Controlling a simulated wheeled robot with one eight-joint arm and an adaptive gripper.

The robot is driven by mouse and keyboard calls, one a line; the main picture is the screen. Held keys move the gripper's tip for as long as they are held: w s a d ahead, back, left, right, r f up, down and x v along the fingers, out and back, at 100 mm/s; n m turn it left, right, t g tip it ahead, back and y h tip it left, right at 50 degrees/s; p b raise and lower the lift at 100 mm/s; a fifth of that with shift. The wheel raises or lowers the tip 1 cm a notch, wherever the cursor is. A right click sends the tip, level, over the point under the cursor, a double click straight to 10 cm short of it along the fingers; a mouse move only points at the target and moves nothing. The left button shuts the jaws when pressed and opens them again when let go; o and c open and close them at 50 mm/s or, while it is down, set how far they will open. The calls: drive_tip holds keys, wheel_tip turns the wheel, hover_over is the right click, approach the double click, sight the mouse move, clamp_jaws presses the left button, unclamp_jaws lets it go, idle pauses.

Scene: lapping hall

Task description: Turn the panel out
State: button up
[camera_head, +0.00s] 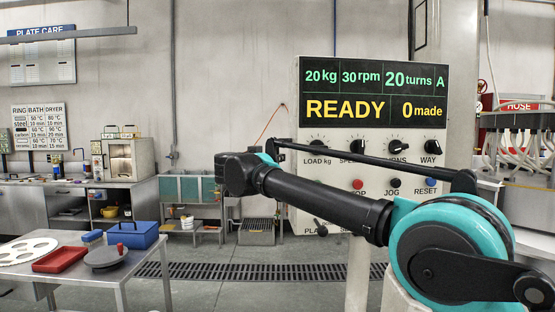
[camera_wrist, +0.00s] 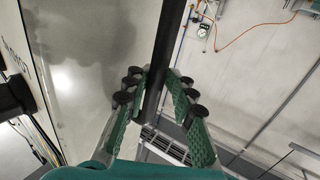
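The panel (camera_head: 350,82) is a large pale box facing me, with a lit display reading READY and 0 made above rows of knobs and buttons. A long black bar (camera_head: 370,164) runs across its front. My gripper (camera_head: 268,156) is near the bar's left end, largely hidden behind my arm's black wrist. In the wrist view the dark bar (camera_wrist: 170,45) passes between the two green-padded fingers of my gripper (camera_wrist: 158,85). The fingers are close on both sides of it; I cannot tell whether they grip it. The panel's pale surface (camera_wrist: 90,50) fills the left.
A steel table (camera_head: 75,262) at the left holds a red tray (camera_head: 60,260), a blue box (camera_head: 137,236) and a dark disc. Teal tubs (camera_head: 190,188) stand by the back wall. A floor grate (camera_head: 260,271) crosses open floor. A machine with hoses (camera_head: 520,140) stands at the right.

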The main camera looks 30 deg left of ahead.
drive_tip(key=o, duration=0.3)
drive_tip(key=shift+s+a, duration=0.1)
drive_tip(key=shift+o, duration=0.2)
drive_tip(key=s+d, duration=0.1)
drive_tip(key=s, duration=1)
drive_tip(key=shift+s+d, duration=0.2)
drive_tip(key=shift+s, duration=0.2)
drive_tip(key=shift+f, duration=0.1)
